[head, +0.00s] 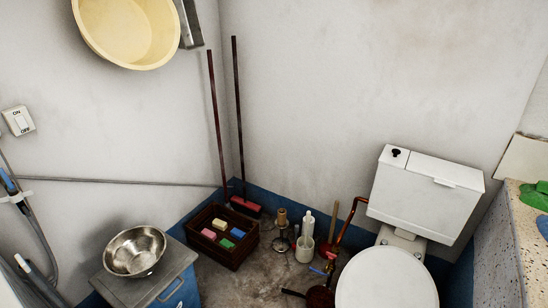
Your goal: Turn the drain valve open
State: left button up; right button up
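No drain valve can be made out for certain in the head view. A speckled stone surface, likely part of the washtrough (497,252), shows at the right edge, cut off by the frame. Neither of my grippers is in view.
A white toilet (385,280) with its cistern (425,190) stands left of the stone. A wooden crate (222,250) of coloured blocks, brooms (218,125) and cleaning tools crowd the corner. A steel bowl (135,250) sits on a cabinet (175,285) at left. Little floor is clear.

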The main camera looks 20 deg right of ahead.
aim_at(331, 256)
jog(key=z, duration=1.15)
